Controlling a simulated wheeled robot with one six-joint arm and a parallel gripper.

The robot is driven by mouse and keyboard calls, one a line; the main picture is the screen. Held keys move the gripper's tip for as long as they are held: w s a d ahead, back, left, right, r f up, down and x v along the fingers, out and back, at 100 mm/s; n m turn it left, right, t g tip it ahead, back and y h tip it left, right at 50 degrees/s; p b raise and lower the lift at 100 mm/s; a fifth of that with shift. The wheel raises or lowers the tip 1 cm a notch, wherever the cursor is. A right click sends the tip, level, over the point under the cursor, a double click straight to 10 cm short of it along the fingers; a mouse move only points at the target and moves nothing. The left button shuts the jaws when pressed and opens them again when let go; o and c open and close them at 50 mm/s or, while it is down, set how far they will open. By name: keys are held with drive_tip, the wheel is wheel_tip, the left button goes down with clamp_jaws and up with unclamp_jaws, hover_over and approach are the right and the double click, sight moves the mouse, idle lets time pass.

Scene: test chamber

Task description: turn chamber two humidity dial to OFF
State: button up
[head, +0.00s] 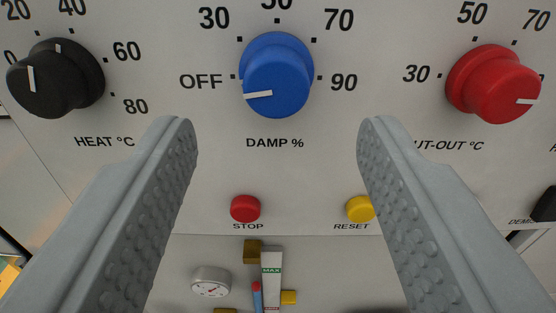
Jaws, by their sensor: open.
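The blue humidity dial (278,82), labelled DAMP %, is on the pale panel at the top middle. Its white pointer line points left and very slightly down, roughly toward the OFF mark. OFF is printed to its left and 90 to its right, with 30 and 70 above. My gripper (275,125) is open and empty. Its two grey fingers stand wide apart, below and to either side of the dial, and appear not to touch it. No chamber number shows in this view.
A black HEAT dial (55,78) is left, and a red CUT-OUT dial (493,84) is right. A red STOP button (245,208) and yellow RESET button (360,208) sit below. Lower down are a round gauge (211,282) and a MAX-marked strip (271,281).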

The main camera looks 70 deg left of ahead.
drive_tip(key=v, duration=1.1)
drive_tip(key=shift+d, duration=0.3)
drive_tip(key=shift+s, duration=0.1)
